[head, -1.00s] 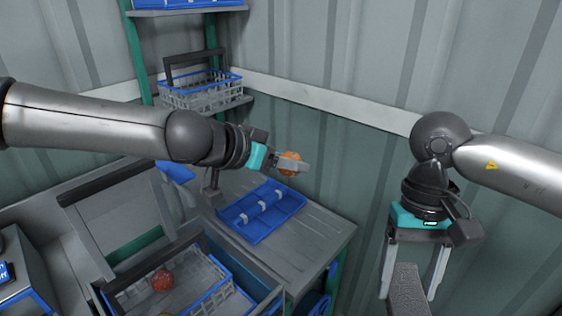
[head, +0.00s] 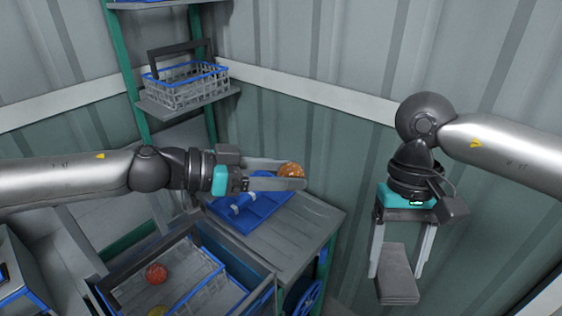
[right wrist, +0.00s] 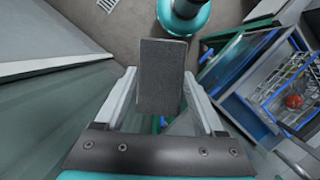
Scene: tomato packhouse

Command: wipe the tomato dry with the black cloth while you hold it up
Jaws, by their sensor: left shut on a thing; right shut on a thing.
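An orange tomato (head: 291,170) is held at the fingertips of my left gripper (head: 298,176), above the blue tray and clear of it. The fingers lie nearly level in the head view and hide the tomato's lower part. My right gripper (head: 400,268) points down at the right, shut on the black cloth (head: 398,286). The cloth looks like a dark grey flat slab between the fingers. It also shows in the right wrist view (right wrist: 162,75). Cloth and tomato are well apart.
A blue tray (head: 222,212) lies on a grey table (head: 315,221). At the lower left is a crate (head: 215,292) with a red tomato (head: 156,274) and a yellow one. A wire basket (head: 190,93) stands on a shelf behind. Open space lies between my grippers.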

